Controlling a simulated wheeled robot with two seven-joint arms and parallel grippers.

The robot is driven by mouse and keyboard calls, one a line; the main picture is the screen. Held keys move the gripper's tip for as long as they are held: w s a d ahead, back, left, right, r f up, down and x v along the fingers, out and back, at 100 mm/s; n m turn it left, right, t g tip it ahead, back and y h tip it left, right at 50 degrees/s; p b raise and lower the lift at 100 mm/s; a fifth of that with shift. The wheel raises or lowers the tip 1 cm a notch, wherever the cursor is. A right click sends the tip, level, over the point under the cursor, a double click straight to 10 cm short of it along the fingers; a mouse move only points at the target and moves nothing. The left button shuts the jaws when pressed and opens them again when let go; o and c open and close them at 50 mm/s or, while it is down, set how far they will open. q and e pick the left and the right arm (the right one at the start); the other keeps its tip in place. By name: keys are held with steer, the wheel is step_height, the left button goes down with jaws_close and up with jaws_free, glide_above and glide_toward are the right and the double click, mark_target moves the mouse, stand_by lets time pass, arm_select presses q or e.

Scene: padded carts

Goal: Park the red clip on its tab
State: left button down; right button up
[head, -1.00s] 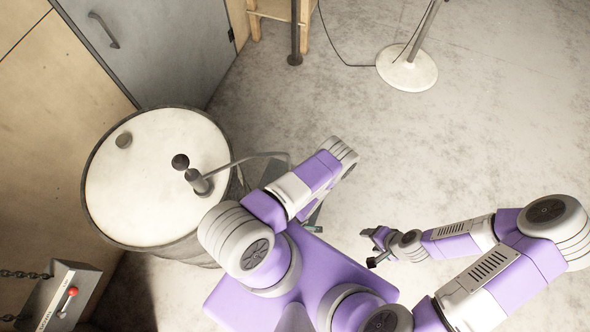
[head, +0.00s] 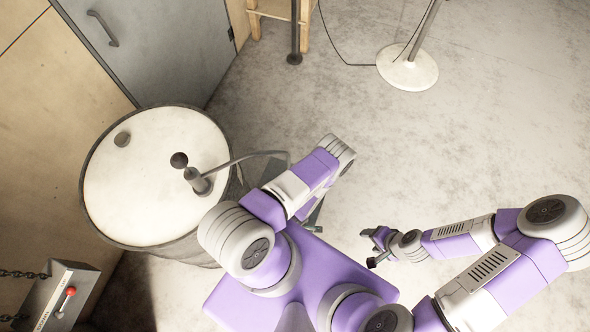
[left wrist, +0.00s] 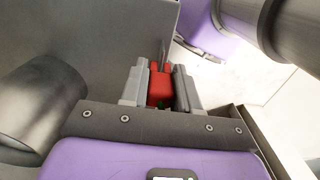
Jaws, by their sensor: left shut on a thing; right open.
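The red clip (left wrist: 159,88) is between the two grey fingers of my left gripper (left wrist: 160,70) in the left wrist view. The gripper is shut on it. A thin grey upright piece (left wrist: 162,53) stands just beyond the clip's top; I cannot tell whether it is the tab or part of the clip, or whether they touch. In the head view my left gripper is mostly hidden behind its own arm, and the clip does not show. My right gripper (head: 375,247) is open and empty above the bare floor.
A drum (head: 150,195) with a pale lid and a hand pump (head: 198,180) stands at the left. A grey switch box (head: 85,285) with a red-knobbed lever is at lower left. A round stand base (head: 408,68) is at the top. The floor at the right is clear.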

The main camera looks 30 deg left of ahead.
arm_select(q)
steer(key=shift+f+b, duration=0.55)
steer(key=shift+f, duration=0.1)
stand_by(0.5)
steer(key=c, duration=0.8)
jaws_free()
steer(key=shift+o, duration=0.2)
steer(key=shift+r+p, duration=2.2)
steer(key=shift+r, duration=0.55)
steer(key=shift+r+p, duration=0.6)
steer(key=shift+r, duration=0.7)
